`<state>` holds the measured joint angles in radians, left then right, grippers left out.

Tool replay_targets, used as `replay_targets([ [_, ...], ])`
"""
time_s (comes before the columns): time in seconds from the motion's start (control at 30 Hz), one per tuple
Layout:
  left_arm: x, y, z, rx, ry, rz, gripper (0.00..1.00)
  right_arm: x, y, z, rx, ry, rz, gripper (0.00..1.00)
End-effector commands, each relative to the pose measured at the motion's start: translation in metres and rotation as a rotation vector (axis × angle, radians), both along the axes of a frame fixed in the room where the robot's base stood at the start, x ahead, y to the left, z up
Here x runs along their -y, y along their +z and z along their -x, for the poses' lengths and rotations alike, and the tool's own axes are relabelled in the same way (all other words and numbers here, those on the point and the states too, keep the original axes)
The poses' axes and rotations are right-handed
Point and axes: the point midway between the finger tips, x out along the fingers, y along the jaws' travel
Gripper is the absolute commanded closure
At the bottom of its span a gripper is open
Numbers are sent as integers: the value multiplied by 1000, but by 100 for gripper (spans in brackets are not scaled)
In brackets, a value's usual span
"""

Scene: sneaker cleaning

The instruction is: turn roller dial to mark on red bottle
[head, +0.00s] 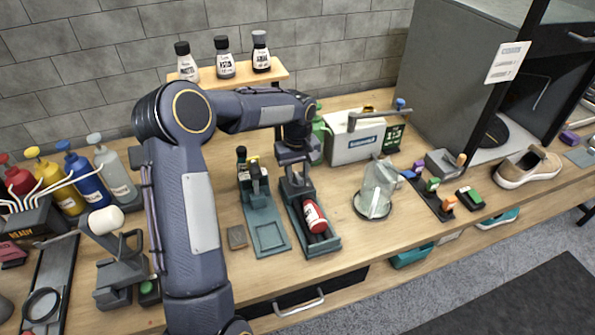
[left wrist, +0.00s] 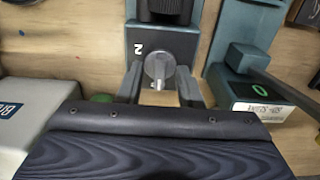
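The red bottle (head: 314,215) lies on the roller stand (head: 322,246), its red body and white label showing. In the left wrist view, the grey roller dial (left wrist: 158,68) is a round knob with a raised bar, on a dark plate (left wrist: 138,36) beside a white figure 2. My left gripper (head: 294,168) is at the far end of the roller stand. In its wrist view the left gripper (left wrist: 160,82) is open, one finger on each side of the dial, with gaps showing. I cannot tell how far its tips reach down. The mark on the bottle cannot be made out. My right gripper is not in view.
A teal stand (head: 268,235) stands just left of the roller stand; its label (left wrist: 264,110) shows in the wrist view. Bare wood lies between the roller stand and jar.

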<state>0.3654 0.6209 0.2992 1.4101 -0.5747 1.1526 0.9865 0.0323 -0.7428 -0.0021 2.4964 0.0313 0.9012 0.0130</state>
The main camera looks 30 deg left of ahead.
Motion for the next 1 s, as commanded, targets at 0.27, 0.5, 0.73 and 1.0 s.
replay_targets([
  [0.27, 0, 0, 0, 0, 0, 0, 75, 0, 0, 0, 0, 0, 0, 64],
  [0.5, 0, 0, 0, 0, 0, 0, 100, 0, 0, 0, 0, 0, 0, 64],
  [0.73, 0, 0, 0, 1, -10, -1, 100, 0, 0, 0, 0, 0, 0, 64],
  [1.0, 0, 0, 0, -1, -114, -1, 100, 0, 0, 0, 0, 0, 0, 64],
])
